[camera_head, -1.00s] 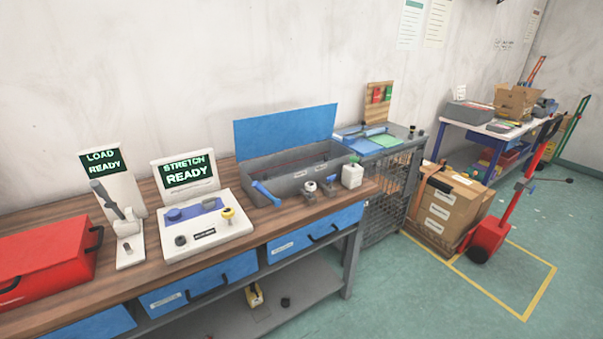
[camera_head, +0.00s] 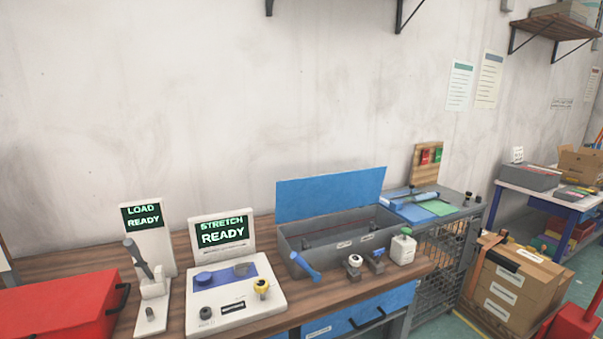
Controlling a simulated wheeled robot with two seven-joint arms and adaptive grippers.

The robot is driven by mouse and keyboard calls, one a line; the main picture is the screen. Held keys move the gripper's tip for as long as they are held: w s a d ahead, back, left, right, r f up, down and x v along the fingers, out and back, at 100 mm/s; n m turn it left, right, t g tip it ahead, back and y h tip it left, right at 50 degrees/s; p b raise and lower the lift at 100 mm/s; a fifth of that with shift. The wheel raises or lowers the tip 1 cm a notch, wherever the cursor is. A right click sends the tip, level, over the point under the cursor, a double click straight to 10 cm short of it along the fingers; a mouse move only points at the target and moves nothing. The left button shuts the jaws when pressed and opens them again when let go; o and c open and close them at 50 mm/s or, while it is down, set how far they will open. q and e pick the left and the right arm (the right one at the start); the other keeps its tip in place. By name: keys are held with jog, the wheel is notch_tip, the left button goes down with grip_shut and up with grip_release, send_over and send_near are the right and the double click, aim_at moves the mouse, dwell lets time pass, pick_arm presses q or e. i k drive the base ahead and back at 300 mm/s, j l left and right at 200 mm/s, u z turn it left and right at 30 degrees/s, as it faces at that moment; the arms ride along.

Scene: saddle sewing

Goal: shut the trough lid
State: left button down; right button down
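The grey trough (camera_head: 320,243) stands on the wooden workbench near its right end. Its blue lid (camera_head: 331,193) is open and stands upright along the trough's back edge, facing me. A thin reddish strand runs along inside the trough. A blue handle (camera_head: 305,266) leans at the trough's front left corner; I cannot tell whether it is fixed to the trough. Neither of my grippers is in view.
A "STRETCH READY" console (camera_head: 233,297) and a "LOAD READY" stand (camera_head: 149,240) are left of the trough. A red case (camera_head: 62,308) lies further left. Small knobbed fixtures (camera_head: 354,266) and a white bottle (camera_head: 402,250) stand before the trough. A wire cage (camera_head: 441,262) is to the right.

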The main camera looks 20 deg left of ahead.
aim_at(296, 198)
jog(key=i+j+z, duration=0.2)
jog(key=i+j, duration=0.45)
jog(key=i, duration=0.15)
